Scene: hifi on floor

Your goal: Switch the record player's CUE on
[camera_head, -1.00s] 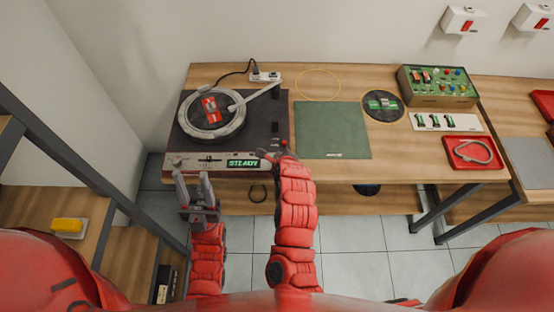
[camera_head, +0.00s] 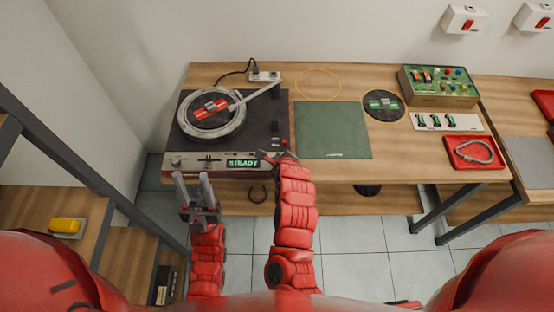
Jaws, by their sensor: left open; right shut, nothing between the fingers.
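The record player (camera_head: 256,125) stands at the left end of the wooden table. Its platter (camera_head: 211,114) carries a dark record with a red label, and the tonearm (camera_head: 255,94) reaches over it. The front panel has a green display (camera_head: 243,163) reading STEADY. Small controls (camera_head: 275,142) sit at the right of the deck; I cannot read which is CUE. My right gripper (camera_head: 274,156) is shut and empty at the deck's front right corner, close to these controls; contact cannot be told. My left gripper (camera_head: 193,179) is open and empty in front of the player's front edge.
A green mat (camera_head: 333,130) lies right of the player. Further right are a round dark disc (camera_head: 383,105), a green control box (camera_head: 438,86), a white switch strip (camera_head: 447,122) and a red tray (camera_head: 474,152). A power strip (camera_head: 265,76) lies behind the player.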

